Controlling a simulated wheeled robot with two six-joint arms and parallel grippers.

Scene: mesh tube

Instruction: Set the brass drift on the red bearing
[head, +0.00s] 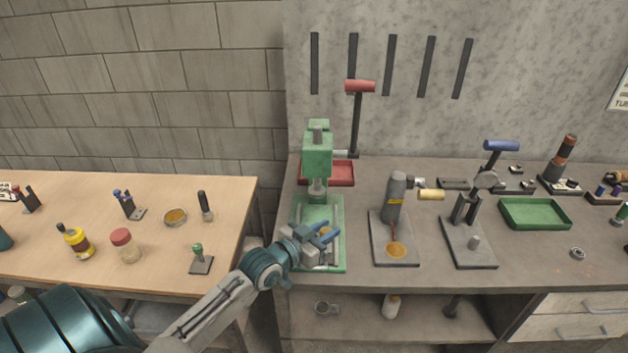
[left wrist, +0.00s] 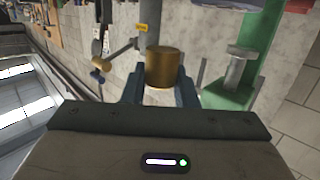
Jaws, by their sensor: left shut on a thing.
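The brass drift (left wrist: 163,67) is a short brass cylinder. In the left wrist view it sits between the two blue-grey fingers of my left gripper (left wrist: 160,88), which is shut on it. In the head view my left gripper (head: 325,234) is over the front part of the green press (head: 317,155), in front of its ram. The gripper hides most of the drift there and covers part of the press base (head: 332,208). I cannot make out the red bearing in either view; it may be hidden. My right gripper is not in view.
A red tray (head: 340,174) lies behind the press. To the right stand a grey tool on a plate (head: 394,220), a blue-handled press (head: 501,146) and a green tray (head: 535,213). A wooden table (head: 150,270) with small bottles and tools is at the left, across a gap.

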